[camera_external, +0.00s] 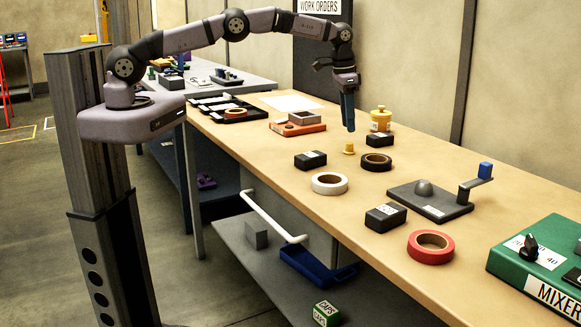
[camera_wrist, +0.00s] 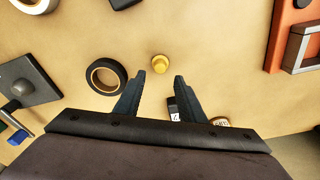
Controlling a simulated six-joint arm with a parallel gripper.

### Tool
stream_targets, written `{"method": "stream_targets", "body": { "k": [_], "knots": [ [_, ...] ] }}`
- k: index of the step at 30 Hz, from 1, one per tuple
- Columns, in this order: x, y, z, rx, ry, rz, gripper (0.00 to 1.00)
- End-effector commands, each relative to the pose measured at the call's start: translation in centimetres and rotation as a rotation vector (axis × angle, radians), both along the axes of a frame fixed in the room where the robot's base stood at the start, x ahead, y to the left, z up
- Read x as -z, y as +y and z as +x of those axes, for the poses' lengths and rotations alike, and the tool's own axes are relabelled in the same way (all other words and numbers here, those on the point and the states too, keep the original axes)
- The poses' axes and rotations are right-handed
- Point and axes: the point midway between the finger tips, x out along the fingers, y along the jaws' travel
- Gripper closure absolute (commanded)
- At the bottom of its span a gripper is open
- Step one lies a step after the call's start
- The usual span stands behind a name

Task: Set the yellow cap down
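The yellow cap (camera_external: 348,148) is a small stepped piece with a narrower top. It stands on the wooden bench, between a dark labelled block and a black tape roll. My gripper (camera_external: 348,130) points down just above it. In the wrist view the yellow cap (camera_wrist: 159,63) lies just beyond the fingertips, roughly centred across the gap. The two fingers of my gripper (camera_wrist: 158,77) are spread apart with nothing between them. No contact between fingers and cap shows.
A black tape roll (camera_external: 376,162), a dark block (camera_external: 310,160), a white tape roll (camera_external: 330,183) and a yellow jar (camera_external: 380,119) stand close around. A grey jig with a blue piece (camera_external: 485,171) is farther right.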

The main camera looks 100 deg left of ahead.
Motion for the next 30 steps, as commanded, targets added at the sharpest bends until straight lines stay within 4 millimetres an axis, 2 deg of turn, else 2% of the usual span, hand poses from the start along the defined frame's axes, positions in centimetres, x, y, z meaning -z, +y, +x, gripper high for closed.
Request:
{"method": "stream_targets", "body": {
  "k": [7, 12, 24, 30],
  "knots": [
    [-4.1, -0.1, -0.5, -0.001, -0.001, 0.0, 0.64],
    [-5.7, -0.2, -0.6, -0.001, 0.0, 0.0, 0.64],
    [-6.4, -0.5, -0.7, 0.002, 0.003, -0.002, 0.64],
    [-7.0, -2.7, -0.7, 0.024, 0.008, -0.004, 0.64]
  ]
}}
